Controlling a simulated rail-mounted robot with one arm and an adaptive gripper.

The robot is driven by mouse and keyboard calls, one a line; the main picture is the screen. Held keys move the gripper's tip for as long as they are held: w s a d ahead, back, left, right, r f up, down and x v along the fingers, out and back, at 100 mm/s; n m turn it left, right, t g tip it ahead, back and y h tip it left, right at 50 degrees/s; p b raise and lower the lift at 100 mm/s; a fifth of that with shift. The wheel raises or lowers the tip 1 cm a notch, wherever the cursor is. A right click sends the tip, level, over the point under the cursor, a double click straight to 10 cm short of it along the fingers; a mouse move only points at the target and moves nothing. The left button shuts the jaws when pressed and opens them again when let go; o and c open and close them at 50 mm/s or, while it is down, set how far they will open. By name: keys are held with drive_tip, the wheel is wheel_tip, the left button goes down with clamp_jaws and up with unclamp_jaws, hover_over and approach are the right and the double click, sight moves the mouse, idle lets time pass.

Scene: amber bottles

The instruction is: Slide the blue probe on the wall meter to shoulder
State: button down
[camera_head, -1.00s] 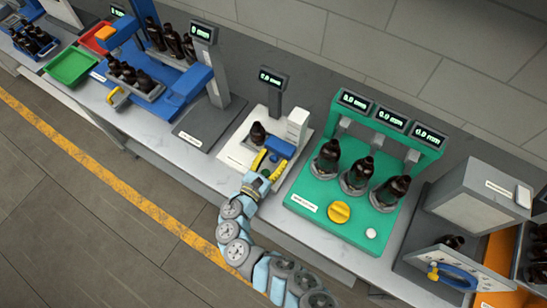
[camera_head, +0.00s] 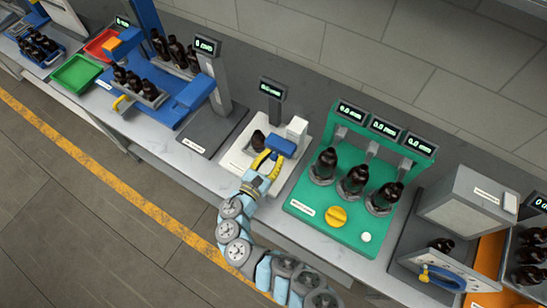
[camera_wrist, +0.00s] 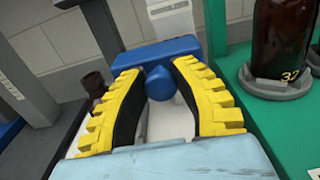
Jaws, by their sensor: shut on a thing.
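The blue probe (camera_head: 283,146) is a block beside a white upright (camera_head: 297,128) on the wall meter's pale base (camera_head: 236,157). In the wrist view it shows as a wide blue bar (camera_wrist: 185,47) with a round blue knob (camera_wrist: 159,83) facing me. My gripper (camera_head: 268,163) has yellow ribbed fingers, shut on the probe; in the wrist view the fingers (camera_wrist: 157,72) stand either side of the knob. A dark bottle (camera_head: 257,141) is left of the probe; it is partly hidden behind the left finger in the wrist view (camera_wrist: 93,83). The meter's small display (camera_head: 272,88) is unreadable.
A green stand (camera_head: 310,211) with three bottles, three displays and a yellow knob (camera_head: 336,216) is close on the right. A grey-based post with a display (camera_head: 205,47) stands left. A grey box (camera_head: 468,205) is further right. Bare counter lies in front.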

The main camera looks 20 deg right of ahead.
drive_tip(key=shift+r+p, duration=0.4)
drive_tip(key=shift+r, duration=0.85)
drive_tip(key=c, duration=0.8)
unclamp_jaws()
drive_tip(key=shift+s+a, duration=0.1)
drive_tip(key=shift+a, duration=0.05)
drive_tip(key=v, duration=1.1)
drive_tip(key=shift+s+a, duration=0.2)
drive_tip(key=shift+a, duration=0.05)
